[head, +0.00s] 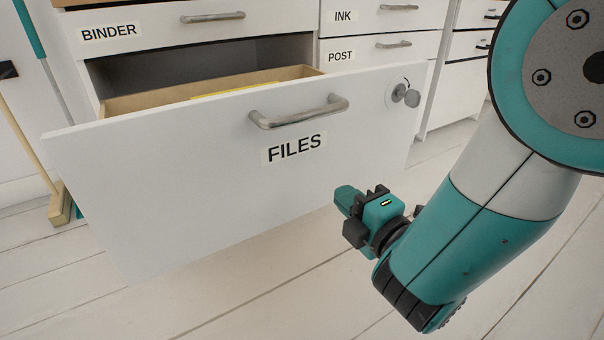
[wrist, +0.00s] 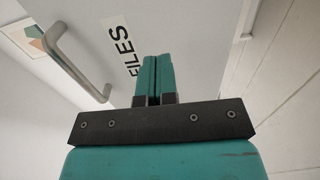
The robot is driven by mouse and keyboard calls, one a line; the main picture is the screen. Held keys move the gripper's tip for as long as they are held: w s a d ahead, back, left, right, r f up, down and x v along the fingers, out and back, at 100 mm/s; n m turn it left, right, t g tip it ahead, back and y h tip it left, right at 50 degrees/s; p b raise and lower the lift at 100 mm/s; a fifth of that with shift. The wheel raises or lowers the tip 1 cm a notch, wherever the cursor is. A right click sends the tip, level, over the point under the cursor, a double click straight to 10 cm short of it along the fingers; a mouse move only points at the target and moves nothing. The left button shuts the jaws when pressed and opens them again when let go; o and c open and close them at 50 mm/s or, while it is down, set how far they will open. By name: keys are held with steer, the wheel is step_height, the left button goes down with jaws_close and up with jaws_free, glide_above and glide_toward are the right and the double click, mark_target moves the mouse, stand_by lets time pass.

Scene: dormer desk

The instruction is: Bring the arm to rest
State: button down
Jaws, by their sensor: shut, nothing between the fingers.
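My gripper (head: 347,199) is in front of the lower right part of the FILES drawer in the head view, below the handle and the lock. In the wrist view its two teal fingers (wrist: 154,80) are together and empty, pointing toward the drawer front. My arm comes in from the upper right of the head view and bends near the floor.
A key or knob (head: 405,95) sits at the drawer's upper right. Closed drawers labelled INK (head: 375,18) and POST (head: 385,47) are behind on the right. A broom (head: 45,180) leans at the left. The white plank floor (head: 270,285) in front is bare.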

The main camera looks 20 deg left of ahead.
steer(key=shift+s+d+b, duration=0.45)
steer(key=shift+d, duration=0.05)
steer(key=w+d+r+m+h+p, duration=0.4)
steer(key=d+r+m+h+p, duration=0.65)
steer(key=d+r+m, duration=0.4)
steer(key=s+d+r+m+g+p, duration=0.3)
steer(key=s+r+g+p, duration=0.4)
steer(key=s, duration=0.4)
steer(key=s+d+r+m+g+p, duration=0.3)
steer(key=s+r+m+g+p, duration=0.15)
steer(key=s+r+p, duration=0.4)
step_height(320, 180, up, 37)
steer(key=s+n+p, duration=0.1)
steer(key=s+p, duration=0.1)
steer(key=p, duration=3.3)
steer(key=shift+s+a+y, duration=0.15)
steer(key=shift+s+y, duration=0.05)
steer(key=shift+y, duration=0.25)
steer(key=shift+f, duration=0.1)
